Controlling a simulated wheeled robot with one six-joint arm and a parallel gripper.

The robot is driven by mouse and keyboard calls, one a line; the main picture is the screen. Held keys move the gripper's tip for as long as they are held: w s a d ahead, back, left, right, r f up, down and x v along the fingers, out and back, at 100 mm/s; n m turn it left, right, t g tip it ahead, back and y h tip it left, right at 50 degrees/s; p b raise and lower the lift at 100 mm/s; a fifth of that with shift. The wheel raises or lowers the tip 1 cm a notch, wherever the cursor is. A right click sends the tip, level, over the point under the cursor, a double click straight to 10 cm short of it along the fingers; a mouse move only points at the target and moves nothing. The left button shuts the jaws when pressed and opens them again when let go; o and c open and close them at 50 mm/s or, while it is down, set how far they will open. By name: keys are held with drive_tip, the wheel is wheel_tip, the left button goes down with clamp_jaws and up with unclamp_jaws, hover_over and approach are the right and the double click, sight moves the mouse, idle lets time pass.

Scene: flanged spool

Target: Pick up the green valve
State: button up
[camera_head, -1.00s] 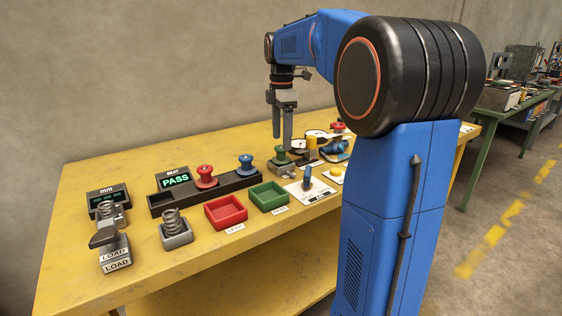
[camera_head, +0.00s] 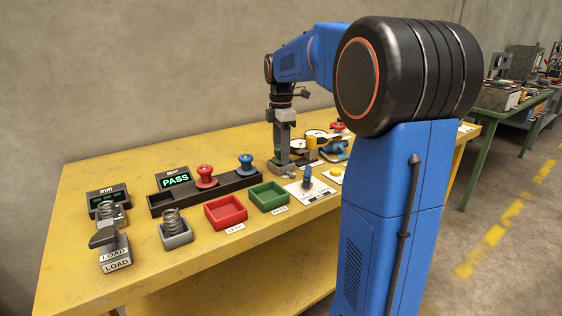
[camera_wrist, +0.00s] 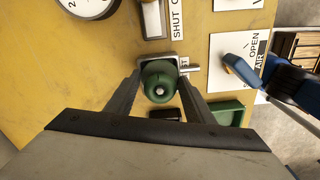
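The green valve (camera_wrist: 160,76) is a round flanged spool on a small grey block (camera_wrist: 186,68) with a side stub. In the wrist view it lies between the two fingers of my gripper (camera_wrist: 160,84), seen from above. One finger is on each side, with narrow gaps that look open. In the head view my gripper (camera_head: 281,160) is lowered upright at the grey block, and its fingers hide most of the valve. Whether the fingers touch the valve is hard to tell.
A green tray (camera_head: 268,196) and a red tray (camera_head: 226,211) stand nearby. A black rack (camera_head: 222,188) holds a red spool (camera_head: 206,175) and a blue spool (camera_head: 246,164). Gauges and a blue-handled air valve (camera_wrist: 238,66) sit close by. The yellow table's left back is clear.

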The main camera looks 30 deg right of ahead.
drive_tip(key=c, duration=0.4)
drive_tip(key=shift+o, duration=0.2)
drive_tip(key=shift+r, duration=0.15)
